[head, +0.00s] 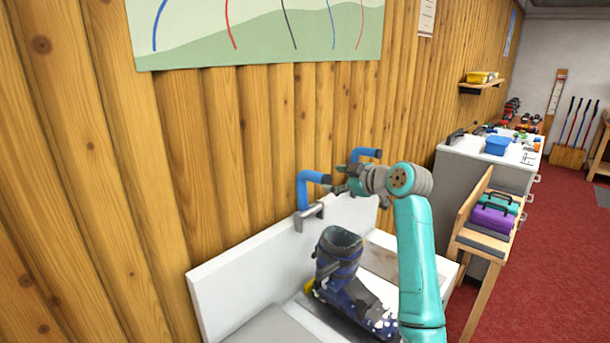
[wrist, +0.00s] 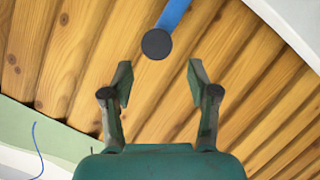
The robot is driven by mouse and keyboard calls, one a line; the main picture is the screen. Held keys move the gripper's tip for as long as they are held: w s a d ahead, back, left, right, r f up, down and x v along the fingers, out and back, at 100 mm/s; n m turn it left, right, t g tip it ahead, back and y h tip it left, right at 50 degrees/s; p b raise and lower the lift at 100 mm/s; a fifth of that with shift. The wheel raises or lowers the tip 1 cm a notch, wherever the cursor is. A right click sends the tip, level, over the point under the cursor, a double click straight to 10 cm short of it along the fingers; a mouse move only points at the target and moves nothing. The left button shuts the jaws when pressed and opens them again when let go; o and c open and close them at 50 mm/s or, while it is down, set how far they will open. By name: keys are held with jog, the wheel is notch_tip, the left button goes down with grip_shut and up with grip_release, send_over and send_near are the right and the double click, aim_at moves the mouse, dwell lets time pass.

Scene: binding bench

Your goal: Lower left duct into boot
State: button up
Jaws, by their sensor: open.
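The left duct (head: 304,192) is a blue bent pipe. It rises from a grey bracket (head: 309,217) on the white bench's back edge and turns right to a dark end. A second blue duct (head: 366,153) stands behind and to the right, partly hidden by my arm. A dark blue ski boot (head: 338,256) stands upright below, its top opening facing up. My gripper (head: 342,187) is open, just right of the left duct's end. In the wrist view, a blue duct with a round dark end (wrist: 157,44) lies just beyond the open, empty fingers (wrist: 160,72).
The white bench (head: 230,285) has a raised back against a wooden wall (head: 215,150). My arm covers its right part. A wooden rack with folded coloured cases (head: 490,216) and a counter with a blue bin (head: 497,145) stand further right. Red carpet (head: 550,250) is clear.

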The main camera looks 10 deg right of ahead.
aim_at(312, 176)
jog(key=shift+w+a+r, duration=0.1)
jog(key=shift+w+r, duration=0.1)
jog(key=shift+r, duration=0.05)
jog(key=shift+w+a, duration=0.15)
jog(key=shift+w, duration=0.05)
jog(key=x, duration=1)
jog(key=shift+f, duration=0.1)
jog(key=shift+c, duration=0.3)
grip_shut()
